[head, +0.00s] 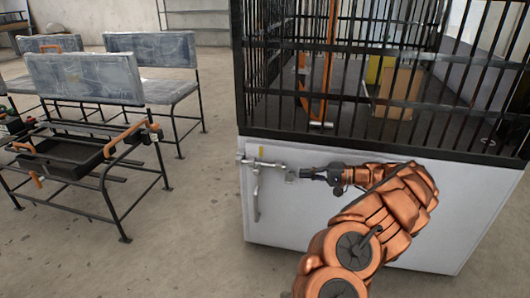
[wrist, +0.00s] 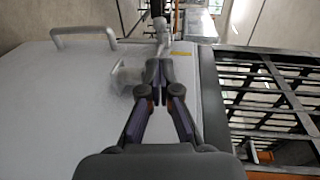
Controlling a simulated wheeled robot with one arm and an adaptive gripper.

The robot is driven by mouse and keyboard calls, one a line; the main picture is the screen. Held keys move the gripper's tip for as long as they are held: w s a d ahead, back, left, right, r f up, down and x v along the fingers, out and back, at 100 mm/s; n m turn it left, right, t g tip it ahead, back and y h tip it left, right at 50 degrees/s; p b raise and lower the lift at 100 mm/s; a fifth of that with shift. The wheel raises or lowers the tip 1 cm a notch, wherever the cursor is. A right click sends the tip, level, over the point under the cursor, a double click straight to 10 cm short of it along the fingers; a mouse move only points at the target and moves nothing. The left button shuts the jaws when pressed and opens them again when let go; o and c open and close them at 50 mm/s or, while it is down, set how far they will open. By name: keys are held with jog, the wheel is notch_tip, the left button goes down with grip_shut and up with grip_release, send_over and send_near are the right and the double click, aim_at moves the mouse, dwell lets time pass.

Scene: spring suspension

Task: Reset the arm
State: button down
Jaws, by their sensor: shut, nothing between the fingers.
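My arm (head: 370,220), copper-coloured and jointed, reaches up from the bottom of the head view in front of a white cabinet (head: 370,245). My gripper (head: 306,173) is shut and empty, near a metal latch (head: 265,164) on the cabinet's front. In the wrist view the fingers (wrist: 159,72) are together, pointing at the latch area (wrist: 160,40). I cannot tell whether the fingertips touch the latch.
A barred cage (head: 385,75) sits on top of the cabinet. A handle (head: 256,195) stands out from the cabinet front, also visible in the wrist view (wrist: 84,32). Benches (head: 85,78) and a metal frame with a black tray (head: 65,155) stand at left. Floor between is clear.

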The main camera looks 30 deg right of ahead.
jog(key=shift+r, duration=0.1)
jog(key=w+a+r+n+g+y+p, duration=0.25)
jog(key=a+r+p, duration=0.25)
jog(key=a+r, duration=0.5)
jog(key=s+a+r+n+g+h+p, duration=0.1)
jog(key=s+a+r+n+g+p, duration=0.25)
jog(key=s+a+r+p, duration=0.55)
jog(key=s+a+r+n+g+h+p, duration=0.1)
jog(key=s+a+r+n+g+p, duration=0.25)
jog(key=a+r, duration=1.05)
jog(key=s+a+r+g+h+p, duration=0.25)
jog(key=s+a+p, duration=0.2)
jog(key=s, duration=0.25)
jog(key=s+a+r+g+h+p, duration=0.2)
jog(key=s+a+h+p, duration=0.1)
jog(key=s+p, duration=0.3)
jog(key=s+d+r+h+p, duration=0.2)
jog(key=s+d+h+p, duration=0.1)
jog(key=s, duration=0.4)
jog(key=s+d+r+h+p, duration=0.3)
jog(key=s+d+p, duration=0.2)
jog(key=s+p, duration=0.2)
jog(key=shift+s+d+r+t+p, duration=0.2)
jog(key=shift+s+t+p, duration=0.15)
jog(key=shift+s, duration=0.3)
